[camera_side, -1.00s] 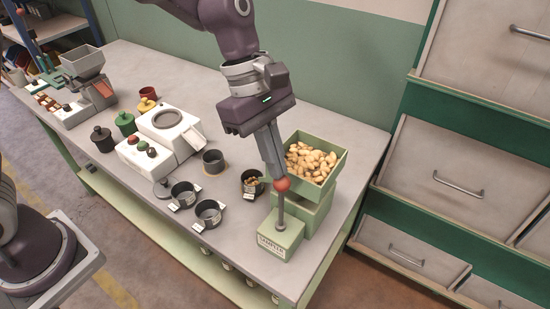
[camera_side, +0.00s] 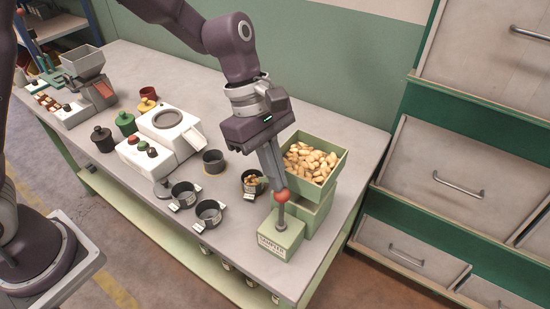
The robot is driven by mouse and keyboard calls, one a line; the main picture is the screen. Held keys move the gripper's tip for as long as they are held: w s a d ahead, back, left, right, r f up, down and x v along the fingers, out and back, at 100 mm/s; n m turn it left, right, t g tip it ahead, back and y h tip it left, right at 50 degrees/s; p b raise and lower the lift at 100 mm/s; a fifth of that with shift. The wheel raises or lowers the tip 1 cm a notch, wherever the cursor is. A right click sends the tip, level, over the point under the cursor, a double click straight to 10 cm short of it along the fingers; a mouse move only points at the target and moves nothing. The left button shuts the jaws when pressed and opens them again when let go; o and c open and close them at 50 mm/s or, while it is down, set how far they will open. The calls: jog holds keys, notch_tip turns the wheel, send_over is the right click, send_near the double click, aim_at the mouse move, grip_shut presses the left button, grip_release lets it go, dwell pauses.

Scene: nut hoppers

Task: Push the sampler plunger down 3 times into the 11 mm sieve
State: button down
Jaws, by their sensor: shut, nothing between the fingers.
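The sampler is a pale green box (camera_side: 283,240) with a label, at the front right of the bench. Its plunger has a red-orange ball knob (camera_side: 281,195) on a grey rod (camera_side: 281,217). A green hopper (camera_side: 338,172) full of nuts is behind the rod. My gripper (camera_side: 277,185) is shut, pointing down, with its tips on or just above the knob; exact contact is hard to tell. A dark round sieve (camera_side: 245,191) with several nuts in it stands just left of the sampler. Its label is too small to read.
Two empty dark sieves (camera_side: 209,213) (camera_side: 183,195) with white tags and another dark cup (camera_side: 213,162) stand to the left. A white machine (camera_side: 165,132), jars and a small grey hopper (camera_side: 84,62) are farther left. The bench's back right is clear.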

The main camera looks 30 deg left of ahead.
jog(key=shift+s+a+f, duration=0.15)
jog(key=shift+s+f, duration=0.05)
jog(key=shift+f, duration=0.05)
jog(key=v, duration=1.4)
jog(key=shift+w+r, duration=0.25)
jog(key=shift+r, duration=0.05)
jog(key=s+a+m+t+y, duration=0.2)
jog(key=s+a+m+t, duration=0.1)
jog(key=s+a+m, duration=0.4)
jog(key=s+a+m+t+y, duration=0.2)
jog(key=s+a+m, duration=0.4)
jog(key=s+m, duration=0.3)
jog(key=s+t, duration=0.1)
jog(key=s, duration=0.3)
jog(key=shift+a, duration=0.4)
